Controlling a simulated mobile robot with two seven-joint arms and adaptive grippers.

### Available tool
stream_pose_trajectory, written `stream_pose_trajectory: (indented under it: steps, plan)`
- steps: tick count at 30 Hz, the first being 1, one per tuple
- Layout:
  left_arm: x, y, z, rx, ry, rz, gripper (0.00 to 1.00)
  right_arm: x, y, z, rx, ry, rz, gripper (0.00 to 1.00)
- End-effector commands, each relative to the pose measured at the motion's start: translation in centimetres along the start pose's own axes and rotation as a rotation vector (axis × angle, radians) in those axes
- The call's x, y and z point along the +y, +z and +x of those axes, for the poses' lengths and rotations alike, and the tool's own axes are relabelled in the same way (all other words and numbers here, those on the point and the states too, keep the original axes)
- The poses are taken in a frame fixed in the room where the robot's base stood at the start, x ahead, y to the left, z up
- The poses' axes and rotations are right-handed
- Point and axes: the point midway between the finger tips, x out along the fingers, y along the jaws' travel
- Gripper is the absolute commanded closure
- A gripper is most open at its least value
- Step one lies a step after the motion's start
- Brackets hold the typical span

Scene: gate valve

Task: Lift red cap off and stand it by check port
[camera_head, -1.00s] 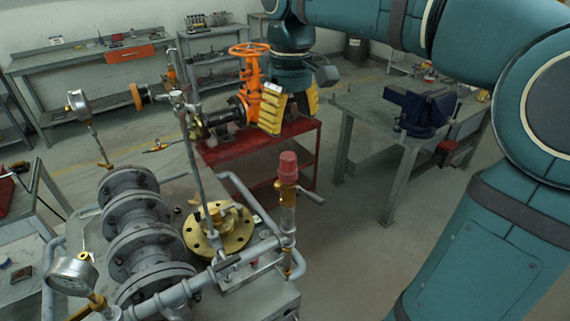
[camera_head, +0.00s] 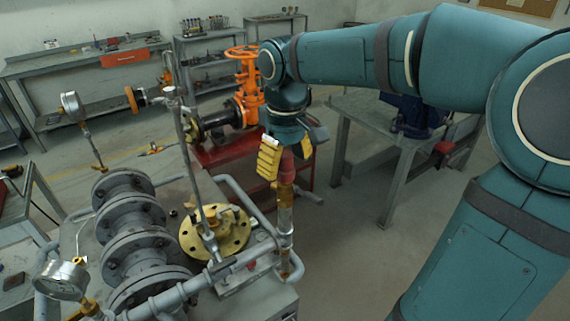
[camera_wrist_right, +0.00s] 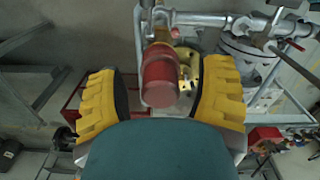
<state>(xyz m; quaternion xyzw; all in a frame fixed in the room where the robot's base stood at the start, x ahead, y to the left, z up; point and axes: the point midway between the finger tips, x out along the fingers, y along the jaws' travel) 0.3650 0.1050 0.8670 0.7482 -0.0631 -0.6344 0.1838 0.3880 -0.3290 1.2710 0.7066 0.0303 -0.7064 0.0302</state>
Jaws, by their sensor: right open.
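The red cap (camera_head: 287,166) sits upright on top of a vertical brass fitting (camera_head: 286,195) at the right end of the grey pipework. My right gripper (camera_head: 287,158) is open above and around the cap, its yellow fingers on either side. In the right wrist view the cap (camera_wrist_right: 160,82) lies between the open fingers, with a gap on each side. I cannot tell which fitting is the check port. My left gripper is not in view.
A brass flange (camera_head: 213,243) and a row of grey flanges (camera_head: 130,212) stand left of the fitting. A tall thin pipe (camera_head: 190,165) rises nearby. An orange valve (camera_head: 247,85) stands on a red cart (camera_head: 215,153) behind.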

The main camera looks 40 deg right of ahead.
Motion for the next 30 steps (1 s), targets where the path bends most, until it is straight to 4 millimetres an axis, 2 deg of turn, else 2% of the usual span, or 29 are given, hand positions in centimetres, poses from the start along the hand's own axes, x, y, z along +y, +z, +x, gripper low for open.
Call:
stream_pose_trajectory:
  steps: [2,5,6,8,9,22,26,30]
  plan:
    - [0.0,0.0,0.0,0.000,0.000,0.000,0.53,0.0,0.0,0.0,0.000,0.000,0.000,0.32]
    - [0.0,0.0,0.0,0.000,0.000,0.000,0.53,0.0,0.0,0.0,0.000,0.000,0.000,0.62]
    - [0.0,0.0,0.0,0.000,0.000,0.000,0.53,0.0,0.0,0.0,0.000,0.000,0.000,0.76]
    - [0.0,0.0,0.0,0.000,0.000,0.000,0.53,0.0,0.0,0.0,0.000,0.000,0.000,0.97]
    - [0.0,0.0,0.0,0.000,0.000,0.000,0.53,0.0,0.0,0.0,0.000,0.000,0.000,1.00]
    - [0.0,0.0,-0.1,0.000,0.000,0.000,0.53,0.0,0.0,-0.3,-0.002,-0.001,0.000,1.00]
    - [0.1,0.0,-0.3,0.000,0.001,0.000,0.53,0.0,-0.1,-1.9,0.002,0.000,0.000,1.00]
    - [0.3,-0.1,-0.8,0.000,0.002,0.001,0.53,0.0,-0.1,-4.7,0.004,0.001,-0.001,1.00]
